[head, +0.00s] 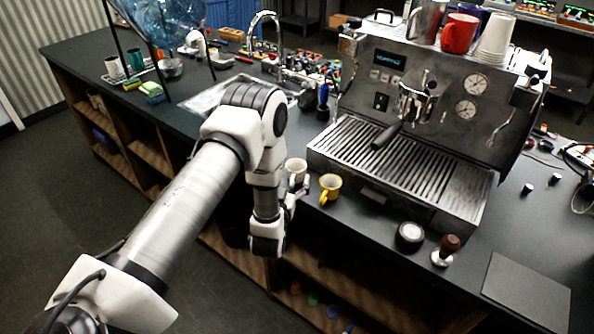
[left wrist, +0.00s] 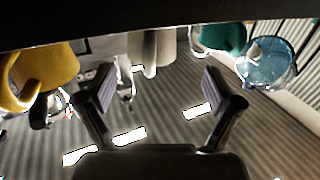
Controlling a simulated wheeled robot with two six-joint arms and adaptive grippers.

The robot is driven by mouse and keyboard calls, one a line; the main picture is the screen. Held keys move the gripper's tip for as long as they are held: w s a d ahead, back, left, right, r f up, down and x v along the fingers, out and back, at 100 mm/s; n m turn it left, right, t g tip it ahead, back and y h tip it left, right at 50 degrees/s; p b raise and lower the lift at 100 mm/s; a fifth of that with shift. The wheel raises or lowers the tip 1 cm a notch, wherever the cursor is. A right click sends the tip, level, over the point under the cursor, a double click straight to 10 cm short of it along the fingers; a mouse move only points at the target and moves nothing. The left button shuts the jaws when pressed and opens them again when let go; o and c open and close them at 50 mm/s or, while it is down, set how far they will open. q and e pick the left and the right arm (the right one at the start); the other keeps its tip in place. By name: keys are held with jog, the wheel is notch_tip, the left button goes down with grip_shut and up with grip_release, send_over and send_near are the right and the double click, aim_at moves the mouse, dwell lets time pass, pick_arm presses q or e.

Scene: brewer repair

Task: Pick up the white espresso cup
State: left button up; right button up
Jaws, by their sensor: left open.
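The white espresso cup (head: 296,168) stands near the counter's front edge, left of the espresso machine, and is partly hidden by my left gripper. My left gripper (head: 301,190) is open and empty, just in front of the cup. In the left wrist view, the open fingers (left wrist: 157,82) point toward the white cup (left wrist: 151,52), which shows between them and looks a little beyond the tips. I cannot tell whether a finger touches it. My right gripper is not in view.
A yellow cup (head: 330,187) stands close to the right of the white one. The espresso machine (head: 420,120) with its drip tray is just behind. A black puck-shaped tool (head: 410,236) and a tamper (head: 446,250) stand to the right. A sink (head: 212,95) lies behind my arm.

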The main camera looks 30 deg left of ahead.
aim_at(294, 174)
pick_arm(q)
jog(key=w+p, duration=0.1)
jog(key=w, duration=0.4)
jog(key=shift+a+f+p, duration=0.15)
jog(key=shift+f+p, duration=0.05)
jog(key=shift+p, duration=0.15)
jog(key=shift+w+a+f, duration=0.1)
jog(key=shift+a, duration=0.15)
jog(key=shift+s+a, duration=0.1)
jog(key=shift+s, duration=0.15)
jog(key=shift+c, duration=1)
jog(key=c, duration=1.1)
jog(key=shift+o, duration=0.2)
jog(key=shift+w+d, duration=0.15)
jog(key=shift+d, duration=0.05)
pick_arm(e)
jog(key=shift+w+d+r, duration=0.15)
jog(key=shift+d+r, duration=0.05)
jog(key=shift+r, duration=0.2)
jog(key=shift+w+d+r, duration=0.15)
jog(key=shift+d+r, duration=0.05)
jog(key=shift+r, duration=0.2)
pick_arm(q)
jog(key=shift+a, duration=0.1)
